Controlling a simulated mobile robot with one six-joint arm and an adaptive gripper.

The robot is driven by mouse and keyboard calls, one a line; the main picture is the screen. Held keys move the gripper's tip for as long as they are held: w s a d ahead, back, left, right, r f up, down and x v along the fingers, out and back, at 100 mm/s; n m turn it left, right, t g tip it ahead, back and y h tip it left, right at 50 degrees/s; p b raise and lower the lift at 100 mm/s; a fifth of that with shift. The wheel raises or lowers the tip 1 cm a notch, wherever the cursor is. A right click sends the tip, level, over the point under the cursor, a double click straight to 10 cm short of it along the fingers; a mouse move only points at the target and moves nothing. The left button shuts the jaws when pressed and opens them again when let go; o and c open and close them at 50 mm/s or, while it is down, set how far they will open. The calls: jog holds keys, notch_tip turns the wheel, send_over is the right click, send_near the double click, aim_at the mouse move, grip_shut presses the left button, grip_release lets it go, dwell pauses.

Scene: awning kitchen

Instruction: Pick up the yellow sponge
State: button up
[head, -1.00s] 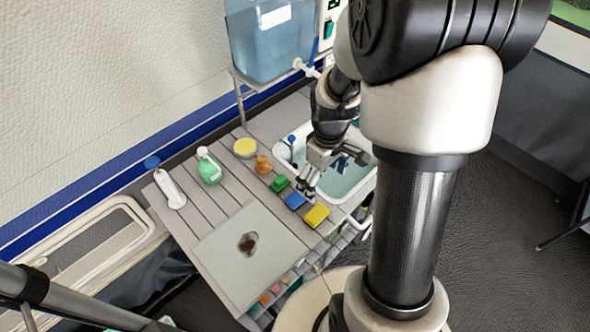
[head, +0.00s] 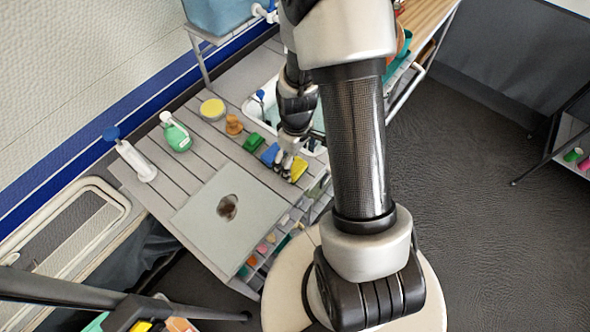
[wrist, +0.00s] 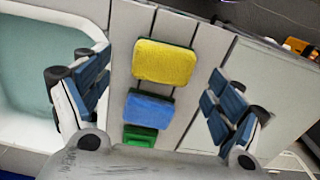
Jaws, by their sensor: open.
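The yellow sponge (wrist: 163,62) lies flat on the grey slatted counter in the wrist view, with a darker underside edge. In the head view the yellow sponge (head: 299,169) is partly hidden by my gripper (head: 284,165). In the wrist view my gripper (wrist: 155,95) is open, its two blue-padded fingers spread left and right, with the sponge lying ahead between their lines. Nothing is held. A blue sponge (wrist: 150,108) and a green sponge (wrist: 140,136) lie in a row behind the yellow one, nearer the gripper's palm.
A white sink basin (wrist: 100,12) with water is beside the sponges. A pale board (head: 200,212) with a dark round patch lies on the counter. A green bottle (head: 177,135), a white bottle (head: 136,162), a brown object (head: 234,125) and a yellow-topped round tub (head: 212,109) stand further back.

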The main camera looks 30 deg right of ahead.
aim_at(295, 167)
notch_tip(295, 167, down, 4)
jog(key=shift+a+r+b, duration=0.1)
jog(key=shift+a+b, duration=0.05)
jog(key=shift+b, duration=0.4)
jog(key=shift+c, duration=0.3)
jog(key=c, duration=0.8)
